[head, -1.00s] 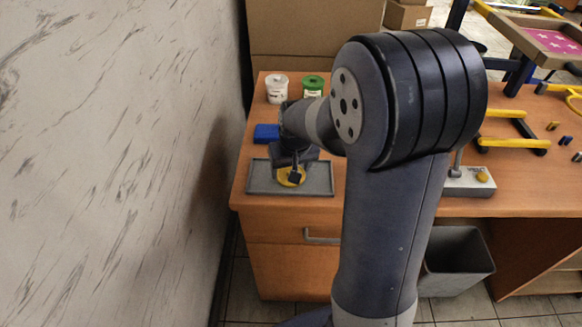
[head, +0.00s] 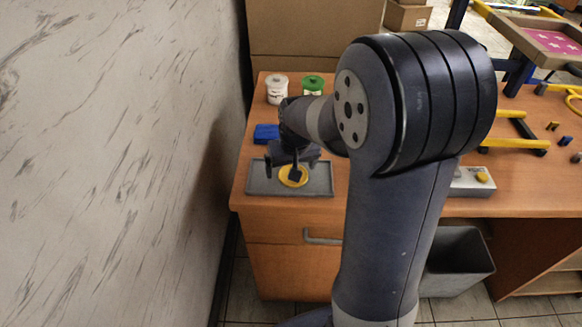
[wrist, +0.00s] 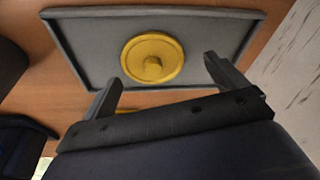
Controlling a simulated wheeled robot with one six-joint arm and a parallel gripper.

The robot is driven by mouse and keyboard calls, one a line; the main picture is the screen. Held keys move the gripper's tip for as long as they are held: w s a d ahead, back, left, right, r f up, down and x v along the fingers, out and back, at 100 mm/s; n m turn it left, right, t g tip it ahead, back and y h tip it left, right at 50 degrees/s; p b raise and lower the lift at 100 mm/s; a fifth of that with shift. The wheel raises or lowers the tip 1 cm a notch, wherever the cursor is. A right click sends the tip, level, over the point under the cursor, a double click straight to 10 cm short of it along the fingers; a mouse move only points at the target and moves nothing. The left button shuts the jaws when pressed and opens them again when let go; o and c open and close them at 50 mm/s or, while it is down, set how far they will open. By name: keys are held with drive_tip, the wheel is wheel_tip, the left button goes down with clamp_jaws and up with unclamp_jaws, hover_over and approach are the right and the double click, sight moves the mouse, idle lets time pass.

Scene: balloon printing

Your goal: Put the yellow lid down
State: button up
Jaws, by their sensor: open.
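The yellow lid (head: 293,176) lies on the grey tray (head: 262,187) near the desk's front left corner. In the wrist view the lid (wrist: 140,62) is a round disc with a small knob on top, resting flat inside the rim of the tray (wrist: 85,45). My gripper (head: 292,172) is above the tray and partly hides the lid. In the wrist view my gripper (wrist: 161,75) is open, with its fingers spread wide and nothing between them; the lid is apart from both fingers.
A white-lidded jar (head: 277,90) and a green-lidded jar (head: 313,85) stand behind the tray. A blue block (head: 266,133) is just behind it. The wall (head: 120,160) is close on the left.

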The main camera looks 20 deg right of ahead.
sight(295, 185)
drive_tip(key=v, duration=1.1)
drive_tip(key=shift+s, duration=0.1)
drive_tip(key=x, duration=1.1)
drive_tip(key=shift+f, duration=0.4)
drive_tip(key=shift+w, duration=0.2)
drive_tip(key=shift+r, duration=1.6)
